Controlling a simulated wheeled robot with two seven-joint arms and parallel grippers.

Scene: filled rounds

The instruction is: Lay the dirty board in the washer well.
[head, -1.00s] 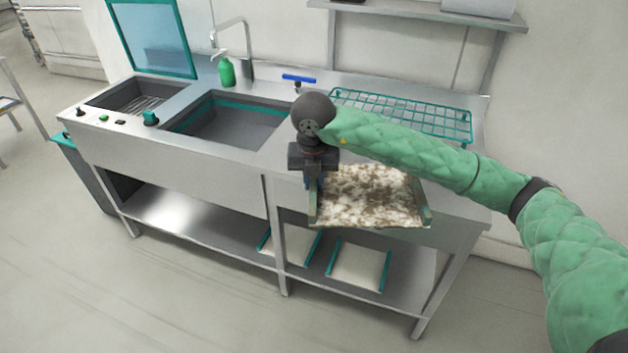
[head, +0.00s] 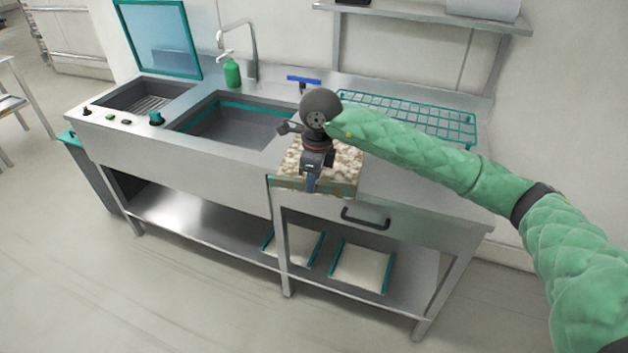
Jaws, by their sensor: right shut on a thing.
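The dirty board (head: 346,163), white with brown stains and teal edge strips, is in my right gripper (head: 313,183). The gripper is shut on its near edge and covers part of the board. The board appears at the counter's front, right of the sink; I cannot tell whether it touches the counter. The washer well (head: 148,97), a small basin with a metal grate, is at the counter's left end, with its teal-framed clear lid (head: 158,40) raised behind it. It lies well left of my right gripper. My left gripper is not in view.
A larger sink (head: 232,122) with a tap (head: 252,50) lies between the well and the board. A green soap bottle (head: 232,73), a blue-handled tool (head: 303,79) and a teal wire rack (head: 415,117) stand behind. Two clean boards lie on the lower shelf (head: 185,215).

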